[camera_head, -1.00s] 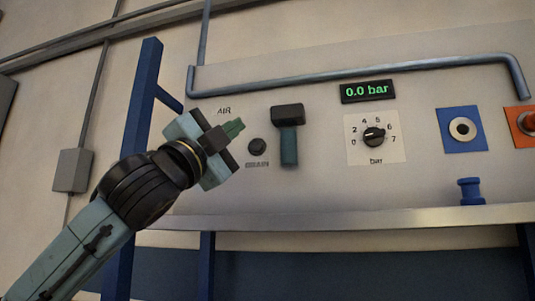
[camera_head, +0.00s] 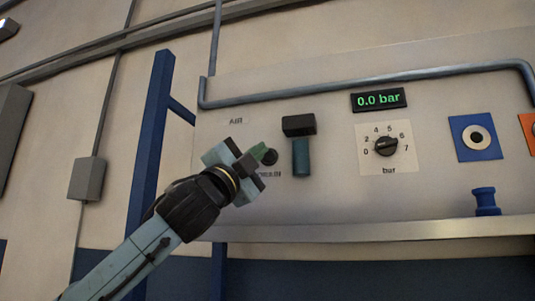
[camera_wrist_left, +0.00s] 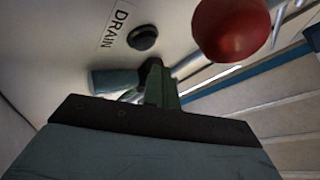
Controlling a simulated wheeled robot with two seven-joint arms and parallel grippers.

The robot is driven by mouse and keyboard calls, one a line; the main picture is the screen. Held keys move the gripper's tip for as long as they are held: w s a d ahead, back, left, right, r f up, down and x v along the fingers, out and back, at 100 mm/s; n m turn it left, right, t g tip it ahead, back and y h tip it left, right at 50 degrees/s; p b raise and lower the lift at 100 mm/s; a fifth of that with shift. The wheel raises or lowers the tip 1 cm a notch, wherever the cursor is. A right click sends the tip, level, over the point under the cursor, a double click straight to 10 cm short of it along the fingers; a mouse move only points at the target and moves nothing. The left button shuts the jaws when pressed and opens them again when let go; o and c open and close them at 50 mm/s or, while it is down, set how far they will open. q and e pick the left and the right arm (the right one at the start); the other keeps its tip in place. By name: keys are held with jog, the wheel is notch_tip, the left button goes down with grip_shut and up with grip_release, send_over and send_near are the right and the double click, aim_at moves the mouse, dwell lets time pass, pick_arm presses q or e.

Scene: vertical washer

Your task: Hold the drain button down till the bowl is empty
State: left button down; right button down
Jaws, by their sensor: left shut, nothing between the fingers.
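The black round drain button (camera_head: 270,157) is on the pale panel, left of the teal-handled black lever (camera_head: 301,150). In the left wrist view the drain button (camera_wrist_left: 142,37) sits beside its DRAIN label (camera_wrist_left: 115,27). My left gripper (camera_head: 264,152) is shut and empty, its green fingertips overlapping the button's left side in the head view. In the left wrist view its fingers (camera_wrist_left: 155,85) end a little away from the button, and I see no contact. I cannot make out the bowl. My right gripper is not in view.
A pressure display (camera_head: 379,100) reads 0.0 bar above a dial (camera_head: 386,146). A grey rail (camera_head: 370,83) crosses the panel's top. A blue post (camera_head: 150,140) stands left. A red ball (camera_wrist_left: 230,28) shows close by in the left wrist view.

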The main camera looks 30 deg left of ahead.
aim_at(269, 151)
pick_arm(q)
jog(key=shift+w+a+y, duration=0.2)
jog(key=shift+w+y, duration=0.1)
jog(key=shift+w, duration=0.3)
jog(key=shift+w, duration=0.2)
dwell(1.5)
jog(key=shift+w+p, duration=0.25)
jog(key=shift+p, duration=0.05)
jog(key=shift+w+a, duration=0.2)
jog(key=shift+w, duration=0.3)
dwell(2.1)
jog(key=shift+s, duration=0.1)
dwell(2.1)
jog(key=shift+s+d, duration=0.2)
jog(key=shift+s, duration=0.6)
